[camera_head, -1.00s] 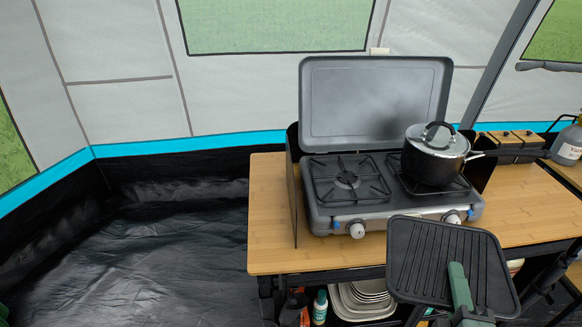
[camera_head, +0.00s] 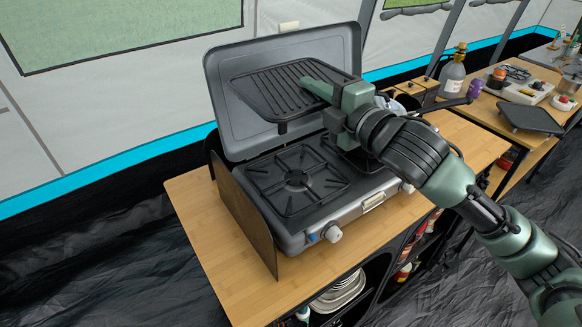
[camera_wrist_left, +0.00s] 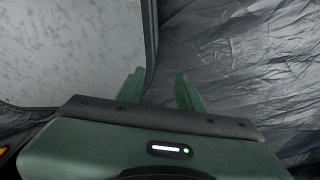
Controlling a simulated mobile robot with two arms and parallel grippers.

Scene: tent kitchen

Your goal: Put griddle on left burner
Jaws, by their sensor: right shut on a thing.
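The black ridged griddle (camera_head: 272,92) is in the air in front of the stove's raised lid, above the back of the stove (camera_head: 228,175). My right gripper (camera_head: 320,90) is shut on the griddle's right side. The left burner (camera_head: 297,180) is bare, with its black grate in full view, in front of and below the griddle. My right arm hides most of the right burner and the pot; the pot's dark handle (camera_head: 447,103) sticks out to the right. My left gripper (camera_wrist_left: 160,92) shows in the left wrist view, fingers apart and empty.
A brown windscreen panel (camera_head: 243,215) stands along the stove's left side. The wooden table (camera_head: 195,210) has free room at left and front. A bottle (camera_head: 452,75) and another dark flat pan (camera_head: 530,117) stand farther right.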

